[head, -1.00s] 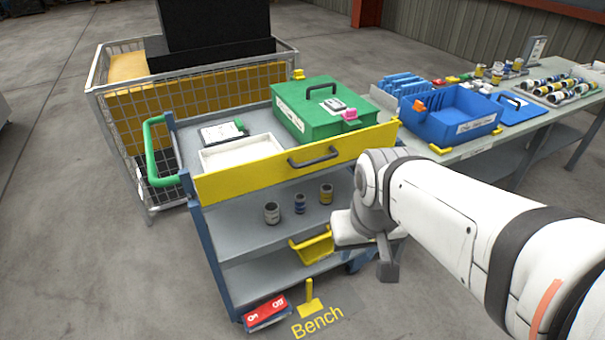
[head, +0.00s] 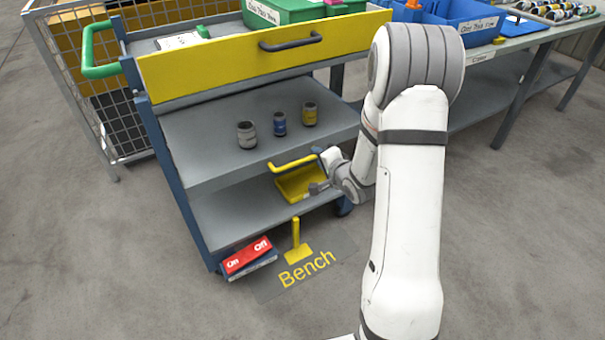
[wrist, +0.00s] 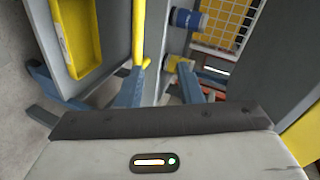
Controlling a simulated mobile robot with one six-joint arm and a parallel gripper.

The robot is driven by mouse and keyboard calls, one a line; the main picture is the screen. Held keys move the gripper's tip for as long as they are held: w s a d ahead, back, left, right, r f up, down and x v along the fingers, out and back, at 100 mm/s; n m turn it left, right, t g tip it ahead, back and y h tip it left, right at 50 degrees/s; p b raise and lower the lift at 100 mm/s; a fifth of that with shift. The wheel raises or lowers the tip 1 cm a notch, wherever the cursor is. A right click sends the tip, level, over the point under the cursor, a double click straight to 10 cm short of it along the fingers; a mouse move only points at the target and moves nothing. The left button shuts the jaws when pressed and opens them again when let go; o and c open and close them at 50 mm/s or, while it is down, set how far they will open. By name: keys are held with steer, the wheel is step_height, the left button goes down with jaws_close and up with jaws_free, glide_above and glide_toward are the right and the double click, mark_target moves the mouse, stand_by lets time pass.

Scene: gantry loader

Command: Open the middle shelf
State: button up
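The middle shelf (head: 205,140) of the trolley is a grey tray with a yellow bar handle (head: 290,164) at its front right edge. Three small cans stand on it: grey (head: 246,135), blue (head: 280,124) and yellow-banded (head: 310,114). My gripper (head: 317,169) is at the right end of the handle, its fingers spread apart and empty. In the wrist view the yellow handle (wrist: 138,35) runs down close to the left finger of my gripper (wrist: 160,76). I cannot tell whether they touch.
A yellow bin (head: 299,184) sits below, on the lower shelf. A yellow-fronted top drawer (head: 240,62) with a dark handle is above. The floor at front left is clear.

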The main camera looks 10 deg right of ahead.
steer(key=m+t+y+b, duration=0.1)
steer(key=m+y+b, duration=0.1)
glide_toward(306, 161)
steer(key=r+x, duration=0.1)
steer(key=x, duration=0.4)
steer(key=b+x, duration=0.1)
steer(key=x, duration=0.2)
steer(key=f+b+x, duration=0.1)
steer(key=x, duration=0.2)
steer(key=shift+s, duration=0.1)
jaws_close()
